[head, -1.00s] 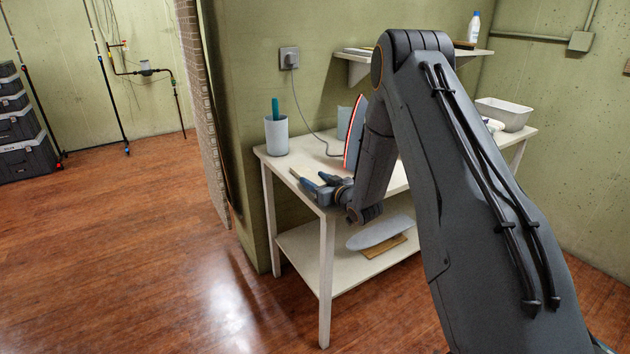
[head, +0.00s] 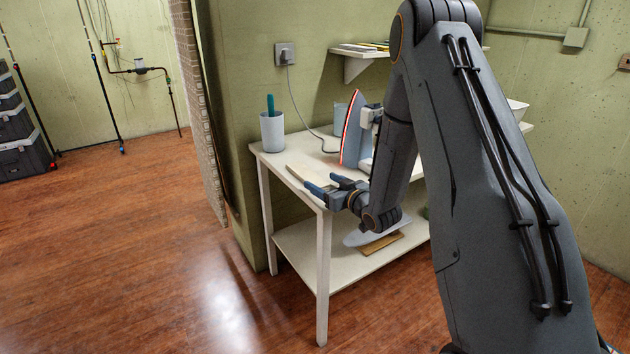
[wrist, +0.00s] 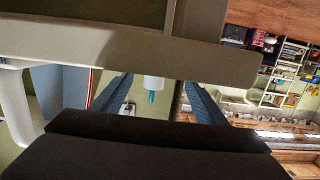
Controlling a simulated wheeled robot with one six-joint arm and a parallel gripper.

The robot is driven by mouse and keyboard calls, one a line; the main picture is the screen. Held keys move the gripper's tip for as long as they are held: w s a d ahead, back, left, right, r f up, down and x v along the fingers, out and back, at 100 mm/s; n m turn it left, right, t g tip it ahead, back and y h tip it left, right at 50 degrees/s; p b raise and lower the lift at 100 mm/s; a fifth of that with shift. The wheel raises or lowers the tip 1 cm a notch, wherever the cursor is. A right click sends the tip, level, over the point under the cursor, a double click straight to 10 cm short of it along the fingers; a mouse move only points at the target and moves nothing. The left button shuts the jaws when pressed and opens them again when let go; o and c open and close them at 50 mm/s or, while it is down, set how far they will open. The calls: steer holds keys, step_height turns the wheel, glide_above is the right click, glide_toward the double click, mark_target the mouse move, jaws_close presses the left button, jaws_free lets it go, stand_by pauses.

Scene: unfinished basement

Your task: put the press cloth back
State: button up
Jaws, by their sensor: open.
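I cannot pick out the press cloth for certain. A flat pale beige piece (head: 300,172) lies at the front left of the white table (head: 275,160), partly behind my gripper; I cannot tell whether it is cloth. My gripper (head: 327,186) is open and empty at the table's front left corner, its blue fingers pointing left beside the beige piece. I cannot tell whether they touch it. In the wrist view the blue fingers (wrist: 155,90) stand apart, with a pale band of the table across the picture. An iron (head: 351,133) with a red-edged grey soleplate stands upright behind my gripper.
A grey cup (head: 272,132) with a teal item stands at the table's back left corner. An oval pale board (head: 365,237) and a brown piece (head: 381,244) lie on the lower shelf. A wall shelf (head: 358,58) hangs above. Floor to the left is clear.

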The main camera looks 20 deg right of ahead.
steer(key=shift+v, duration=2.35)
steer(key=shift+r, duration=0.1)
